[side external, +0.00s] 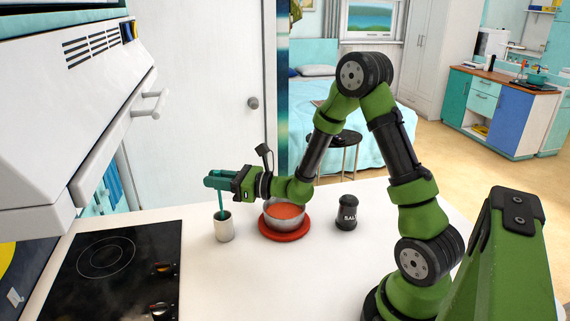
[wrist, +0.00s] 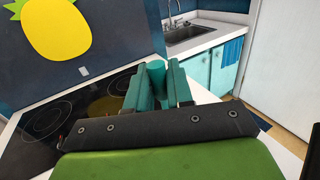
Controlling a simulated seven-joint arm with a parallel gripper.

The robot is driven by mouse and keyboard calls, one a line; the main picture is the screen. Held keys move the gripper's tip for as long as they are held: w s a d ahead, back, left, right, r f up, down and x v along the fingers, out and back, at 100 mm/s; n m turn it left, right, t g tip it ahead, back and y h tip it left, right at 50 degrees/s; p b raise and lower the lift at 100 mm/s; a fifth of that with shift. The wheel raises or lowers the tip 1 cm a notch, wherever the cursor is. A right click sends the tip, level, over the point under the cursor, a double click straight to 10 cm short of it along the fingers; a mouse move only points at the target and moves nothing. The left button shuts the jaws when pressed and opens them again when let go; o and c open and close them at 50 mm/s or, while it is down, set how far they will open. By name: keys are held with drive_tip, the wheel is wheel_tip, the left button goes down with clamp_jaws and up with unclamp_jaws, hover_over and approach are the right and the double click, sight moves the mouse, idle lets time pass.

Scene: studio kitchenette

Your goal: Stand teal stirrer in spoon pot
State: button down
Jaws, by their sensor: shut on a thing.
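My gripper (side external: 214,181) is shut on the teal stirrer (side external: 221,202), which hangs upright below the fingers. In the wrist view the top of the stirrer (wrist: 156,74) shows between the two teal fingers (wrist: 158,88). The spoon pot (side external: 224,231) is a small cream cylinder standing on the white counter, directly below my gripper. The stirrer's lower end reaches the pot's mouth; I cannot tell how far inside it is. The pot is hidden in the wrist view.
A bowl of orange-red food (side external: 285,214) sits on a red round mat (side external: 284,236) right of the pot. A dark salt shaker (side external: 347,214) stands further right. The black cooktop (side external: 115,270) is at the left, under a white hood (side external: 75,95). The front counter is clear.

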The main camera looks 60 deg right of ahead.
sight(221, 207)
drive_tip(key=shift+f, duration=2.45)
drive_tip(key=c, duration=1)
unclamp_jaws()
